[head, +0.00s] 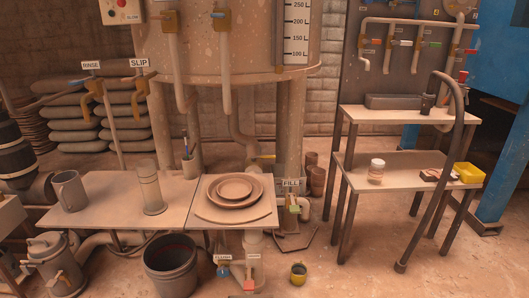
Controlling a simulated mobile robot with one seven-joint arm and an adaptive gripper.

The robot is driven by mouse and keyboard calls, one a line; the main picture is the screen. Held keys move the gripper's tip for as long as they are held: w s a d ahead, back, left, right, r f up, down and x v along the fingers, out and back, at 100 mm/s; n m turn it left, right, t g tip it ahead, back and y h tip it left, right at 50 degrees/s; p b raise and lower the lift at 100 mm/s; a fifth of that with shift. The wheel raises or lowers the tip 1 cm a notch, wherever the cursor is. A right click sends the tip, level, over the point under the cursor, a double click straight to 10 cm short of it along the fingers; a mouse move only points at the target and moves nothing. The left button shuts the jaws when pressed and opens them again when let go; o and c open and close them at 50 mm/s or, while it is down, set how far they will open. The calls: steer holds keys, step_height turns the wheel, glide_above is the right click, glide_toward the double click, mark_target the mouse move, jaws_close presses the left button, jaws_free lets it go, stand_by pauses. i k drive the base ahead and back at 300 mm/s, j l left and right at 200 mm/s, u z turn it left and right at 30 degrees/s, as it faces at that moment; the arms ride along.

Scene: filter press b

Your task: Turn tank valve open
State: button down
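The large tan tank (255,55) stands on legs at the back centre, with a level scale (296,32) on its front. Lower down, near a FILL label (291,183), is a valve with a green handle (294,209). Two more taps, one (170,14) and another (222,15), sit on pipes at the tank's front. No label marks which one is the tank valve. My gripper is not in view.
A table (110,190) with a mug (70,190), a cylinder and stacked plates (232,190) stands in front. A bucket (170,265) and yellow cup (298,272) are on the floor. At right are a two-level bench (400,160) and a dark hose (440,190).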

mark_target(264, 157)
steer(key=i+l+u, duration=0.1)
steer(key=i+l, duration=0.2)
steer(key=i+l+u, duration=0.1)
steer(key=i+l, duration=0.15)
steer(key=l, duration=0.15)
steer(key=i+l, duration=0.3)
steer(key=i+l+u, duration=0.15)
steer(key=l, duration=0.3)
steer(key=i+l+u, duration=0.1)
steer(key=i+l, duration=0.25)
